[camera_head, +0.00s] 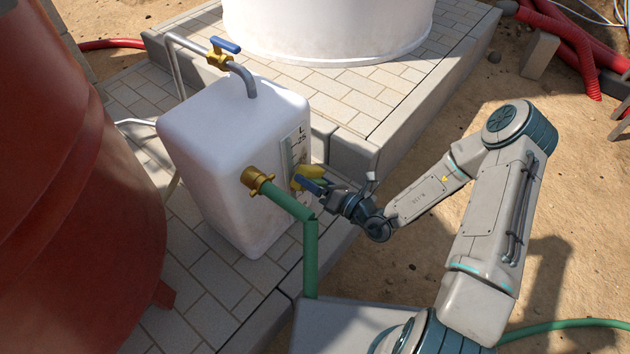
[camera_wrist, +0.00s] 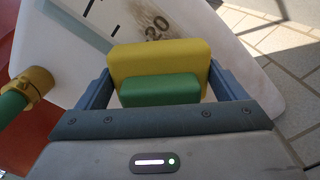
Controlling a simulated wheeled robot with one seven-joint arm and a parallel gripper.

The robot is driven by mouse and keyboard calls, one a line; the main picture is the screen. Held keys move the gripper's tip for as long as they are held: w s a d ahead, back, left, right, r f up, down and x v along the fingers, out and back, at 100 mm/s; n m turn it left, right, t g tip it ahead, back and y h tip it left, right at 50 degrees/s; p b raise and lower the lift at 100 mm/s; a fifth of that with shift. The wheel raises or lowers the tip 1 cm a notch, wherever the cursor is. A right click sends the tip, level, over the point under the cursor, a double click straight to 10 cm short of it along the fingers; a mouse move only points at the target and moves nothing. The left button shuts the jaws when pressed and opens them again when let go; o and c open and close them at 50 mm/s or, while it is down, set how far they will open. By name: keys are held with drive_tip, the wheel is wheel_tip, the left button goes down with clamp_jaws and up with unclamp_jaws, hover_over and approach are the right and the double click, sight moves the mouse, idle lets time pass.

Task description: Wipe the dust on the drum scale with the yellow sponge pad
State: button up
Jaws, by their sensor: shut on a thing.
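The drum is a white, box-shaped tank (camera_head: 215,130) on the paving. Its scale (camera_head: 300,146), a pale strip with dark marks, runs up the side facing my arm. In the wrist view the scale (camera_wrist: 85,22) shows a "20" mark with brownish dust around it. My gripper (camera_head: 305,185) is shut on the yellow sponge pad (camera_head: 309,172), at the lower part of the scale. In the wrist view the pad (camera_wrist: 158,60) has a green block on its near side, between the blue fingers. Whether the pad touches the scale cannot be told. The pad hides part of the scale.
A brass fitting (camera_head: 257,181) with a green hose (camera_head: 290,205) sticks out left of my gripper. A blue-handled valve (camera_head: 220,52) stands over the drum. A large red tank (camera_head: 70,200) fills the left. Open sand lies to the right.

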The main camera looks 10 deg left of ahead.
sight(322, 171)
drive_tip(key=shift+p+x, duration=0.35)
drive_tip(key=shift+x, duration=0.7)
drive_tip(key=shift+w+d+p, duration=0.3)
drive_tip(key=shift+w+d, duration=0.25)
drive_tip(key=shift+w, duration=0.3)
drive_tip(key=shift+w+d+p, duration=0.25)
drive_tip(key=shift+w+d, duration=0.3)
drive_tip(key=shift+w, duration=0.25)
drive_tip(key=shift+r+p, duration=0.1)
drive_tip(key=shift+p, duration=0.2)
drive_tip(key=shift+a, duration=0.15)
